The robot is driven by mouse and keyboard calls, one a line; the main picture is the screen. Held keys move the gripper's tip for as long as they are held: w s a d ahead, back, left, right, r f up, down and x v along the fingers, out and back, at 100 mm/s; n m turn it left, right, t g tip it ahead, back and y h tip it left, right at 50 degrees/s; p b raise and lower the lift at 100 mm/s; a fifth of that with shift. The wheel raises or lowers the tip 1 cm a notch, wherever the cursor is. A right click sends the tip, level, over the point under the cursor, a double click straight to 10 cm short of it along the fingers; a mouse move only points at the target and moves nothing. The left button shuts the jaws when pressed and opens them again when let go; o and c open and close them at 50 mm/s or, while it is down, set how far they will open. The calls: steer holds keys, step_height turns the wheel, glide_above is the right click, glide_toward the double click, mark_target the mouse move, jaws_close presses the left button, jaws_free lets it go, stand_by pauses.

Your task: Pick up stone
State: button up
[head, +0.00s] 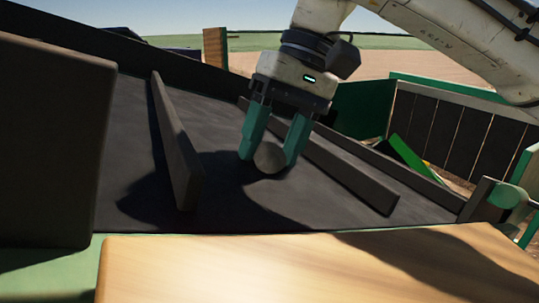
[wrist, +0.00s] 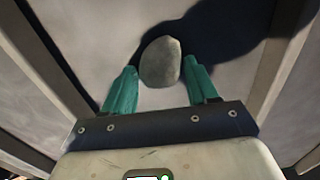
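The stone (head: 269,158) is a rounded grey lump on the dark conveyor belt (head: 228,200). In the head view it sits between the tips of my gripper's (head: 268,158) two green fingers, which point down at the belt. In the wrist view the stone (wrist: 161,62) lies just beyond and between the fingertips of my gripper (wrist: 162,75), with a visible gap on each side. The gripper is open. Whether the stone still rests on the belt is hard to tell, but it appears to lie on it.
Dark slats stand on the belt to the left (head: 176,145) and right (head: 335,165) of my gripper. A wooden board (head: 290,270) lies in the foreground. A dark upright panel (head: 50,140) blocks the left side. Green-framed walls (head: 365,110) stand behind at right.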

steer(key=c, duration=1)
steer(key=shift+r, duration=0.15)
